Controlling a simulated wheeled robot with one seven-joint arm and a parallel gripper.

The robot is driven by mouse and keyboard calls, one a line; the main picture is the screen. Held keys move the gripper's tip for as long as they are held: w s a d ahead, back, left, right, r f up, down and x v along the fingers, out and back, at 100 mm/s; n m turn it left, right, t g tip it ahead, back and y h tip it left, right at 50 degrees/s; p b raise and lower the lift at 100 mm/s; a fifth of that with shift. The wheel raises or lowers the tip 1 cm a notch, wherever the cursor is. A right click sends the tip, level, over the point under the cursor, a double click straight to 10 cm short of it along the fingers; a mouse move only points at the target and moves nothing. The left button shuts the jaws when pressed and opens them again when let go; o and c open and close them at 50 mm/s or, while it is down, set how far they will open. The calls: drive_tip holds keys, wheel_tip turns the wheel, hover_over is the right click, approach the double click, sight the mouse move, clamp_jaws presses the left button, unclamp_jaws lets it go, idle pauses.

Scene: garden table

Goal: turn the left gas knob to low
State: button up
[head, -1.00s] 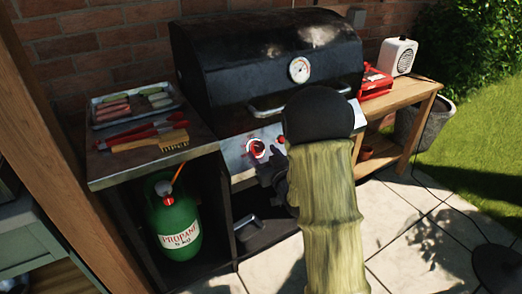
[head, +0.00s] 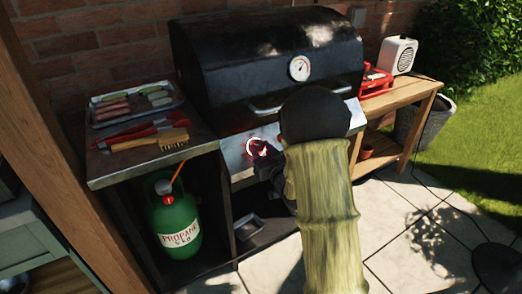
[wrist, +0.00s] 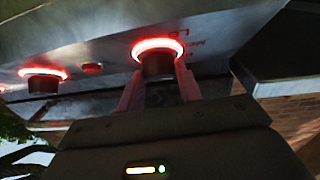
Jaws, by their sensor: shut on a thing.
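The grill's front panel (head: 234,158) carries the gas knobs. The left gas knob (wrist: 157,66) has a glowing red-white ring and a dark body, and my gripper (wrist: 158,88) is shut on it, one finger on each side. In the head view my gripper (head: 262,154) is at the left knob, mostly covering it, with part of the lit ring showing. A second knob (wrist: 42,84) with a red ring shows at the left of the wrist view. My arm hides it in the head view. The knob's exact setting cannot be read.
The black grill lid (head: 265,65) is closed, with its handle just above the panel. A side shelf at left holds a tray (head: 96,122), red tongs and a brush (head: 150,140). A green propane tank (head: 174,225) stands below. A wooden side table (head: 415,92) is at right.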

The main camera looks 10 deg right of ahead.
drive_tip(key=shift+d+n, duration=0.15)
drive_tip(key=shift+n, duration=0.25)
drive_tip(key=n+y, duration=0.1)
drive_tip(key=n+g+y+b, duration=0.1)
drive_tip(key=n+y, duration=0.1)
drive_tip(key=shift+d+f+n, duration=0.1)
drive_tip(key=shift+d+n, duration=0.1)
drive_tip(key=shift+n, duration=0.1)
drive_tip(key=n+g+y, duration=0.1)
drive_tip(key=n, duration=0.1)
drive_tip(key=n+g+y, duration=0.1)
drive_tip(key=n, duration=0.1)
drive_tip(key=shift+w+d+n+y, duration=0.2)
drive_tip(key=shift+n+y, duration=0.2)
drive_tip(key=n+g, duration=0.1)
drive_tip(key=n, duration=0.1)
drive_tip(key=n+g+y+p, duration=0.1)
drive_tip(key=n+g, duration=0.1)
drive_tip(key=r+n+g+y+p, duration=0.1)
drive_tip(key=shift+w+d+n, duration=0.2)
drive_tip(key=shift+n, duration=0.2)
drive_tip(key=n+g+p, duration=0.2)
drive_tip(key=n+g, duration=0.1)
drive_tip(key=shift+w+p, duration=0.15)
drive_tip(key=shift+p, duration=0.2)
drive_tip(key=shift+n+g+p, duration=0.45)
drive_tip(key=shift+n+g, duration=0.05)
drive_tip(key=shift+n, duration=0.4)
drive_tip(key=shift+f, duration=0.1)
drive_tip(key=o, duration=1)
